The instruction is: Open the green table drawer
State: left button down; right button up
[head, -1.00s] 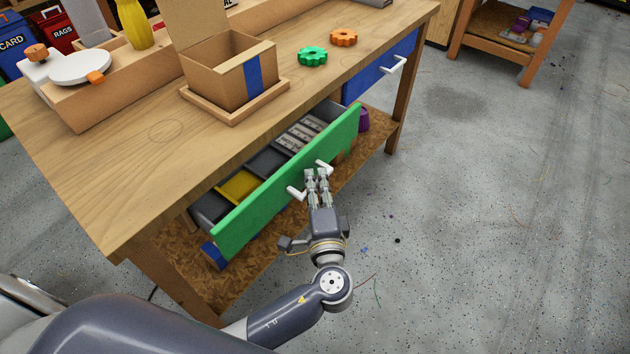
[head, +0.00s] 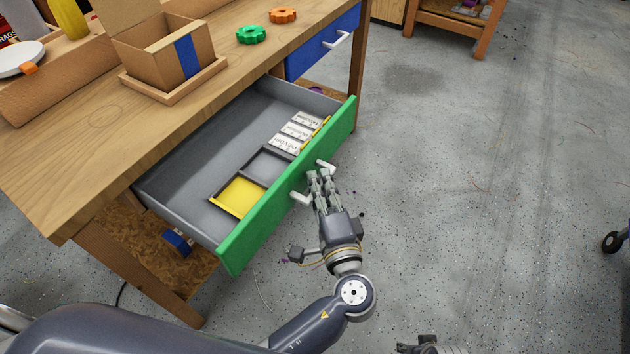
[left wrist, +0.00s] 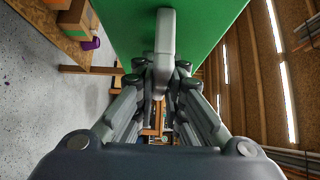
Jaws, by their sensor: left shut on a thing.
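The green table drawer (head: 250,219) is pulled well out of the wooden table and its inside shows. It holds a yellow compartment (head: 239,197), a grey compartment (head: 268,165) and several white labelled boxes (head: 296,131). A white handle (head: 326,166) is on its green front. My left gripper (head: 317,181) is shut on that handle. In the left wrist view the handle (left wrist: 165,45) stands between the fingers (left wrist: 162,75), in front of the green panel. At the bottom of the head view, part of my right gripper (head: 425,347) shows; its fingers are cut off.
The wooden tabletop (head: 60,170) carries a cardboard box (head: 160,50) on a wooden tray, a green gear (head: 251,35) and an orange gear (head: 283,15). A blue drawer (head: 315,48) is shut beyond. The floor (head: 480,180) to the right is clear.

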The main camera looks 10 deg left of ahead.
pick_arm(q)
jog(key=shift+f, duration=0.1)
jog(key=c, duration=1.7)
grip_release()
jog(key=shift+o, duration=0.2)
jog(key=v, duration=1.2)
